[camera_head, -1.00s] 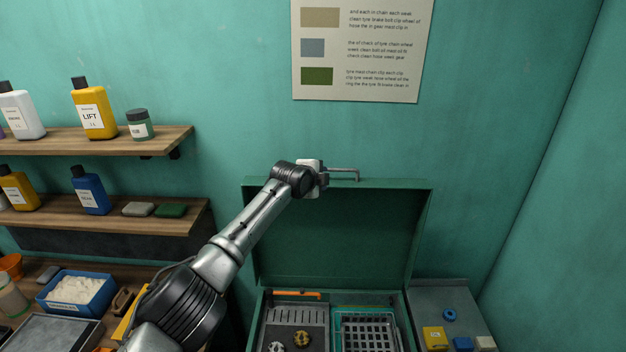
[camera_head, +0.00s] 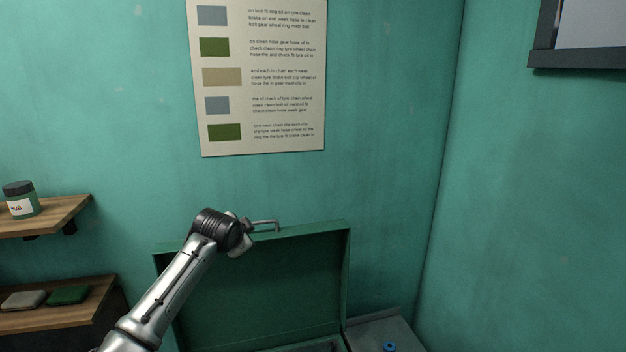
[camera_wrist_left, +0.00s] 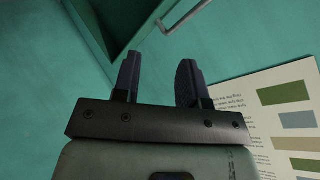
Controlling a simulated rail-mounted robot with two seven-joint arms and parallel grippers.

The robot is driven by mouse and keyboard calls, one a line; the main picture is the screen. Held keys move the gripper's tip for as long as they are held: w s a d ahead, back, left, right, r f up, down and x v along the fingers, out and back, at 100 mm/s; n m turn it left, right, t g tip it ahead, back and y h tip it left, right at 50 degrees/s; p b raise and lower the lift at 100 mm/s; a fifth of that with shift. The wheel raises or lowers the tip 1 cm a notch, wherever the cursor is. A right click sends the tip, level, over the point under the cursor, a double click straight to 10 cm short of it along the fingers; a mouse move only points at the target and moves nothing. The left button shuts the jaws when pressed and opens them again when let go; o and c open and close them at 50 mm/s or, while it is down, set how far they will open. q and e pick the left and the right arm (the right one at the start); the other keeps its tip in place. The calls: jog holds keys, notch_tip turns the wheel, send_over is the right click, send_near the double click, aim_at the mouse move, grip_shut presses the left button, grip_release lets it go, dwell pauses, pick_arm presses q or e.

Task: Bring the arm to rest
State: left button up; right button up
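My left arm reaches up from the bottom left in the head view, and its wrist end (camera_head: 240,240) is in front of the top edge of a raised green case lid (camera_head: 270,290). The fingers are hidden there. In the left wrist view my left gripper (camera_wrist_left: 159,62) has two dark fingers apart with nothing between them. A grey metal handle (camera_head: 265,224) shows at the lid's top edge; it also shows in the left wrist view (camera_wrist_left: 186,16), beyond the fingertips. I cannot tell the exact gap to the lid. My right gripper is not in view.
A poster with coloured patches (camera_head: 262,90) hangs on the teal wall (camera_head: 390,130). Wooden shelves (camera_head: 55,215) with a green jar (camera_head: 21,199) stand at the left. A grey surface (camera_head: 375,330) with a blue item (camera_head: 389,346) lies right of the lid.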

pick_arm(q)
jog(key=s+d+r+n+t, duration=0.1)
jog(key=s+d+r, duration=0.3)
jog(key=r, duration=0.3)
jog(key=s+d+r+n+t, duration=0.1)
jog(key=s+d+r, duration=0.25)
jog(key=r, duration=0.35)
jog(key=s+n+t, duration=0.2)
jog(key=s, duration=0.7)
jog(key=s+a+f+n+g, duration=0.1)
jog(key=s+a+f+g, duration=0.2)
jog(key=s+f, duration=1.2)
jog(key=s+a+f+n+g, duration=0.2)
jog(key=s+a+f+g, duration=0.2)
jog(key=s+f, duration=1.1)
jog(key=s+a+f+n+g, duration=0.2)
jog(key=s+a+f+g, duration=0.1)
jog(key=s+f, duration=1.2)
notch_tip(320, 180, down, 5)
jog(key=shift+a+g+y, duration=0.3)
jog(key=shift+a+g, duration=0.1)
jog(key=shift+g, duration=0.1)
jog(key=shift+s, duration=0.1)
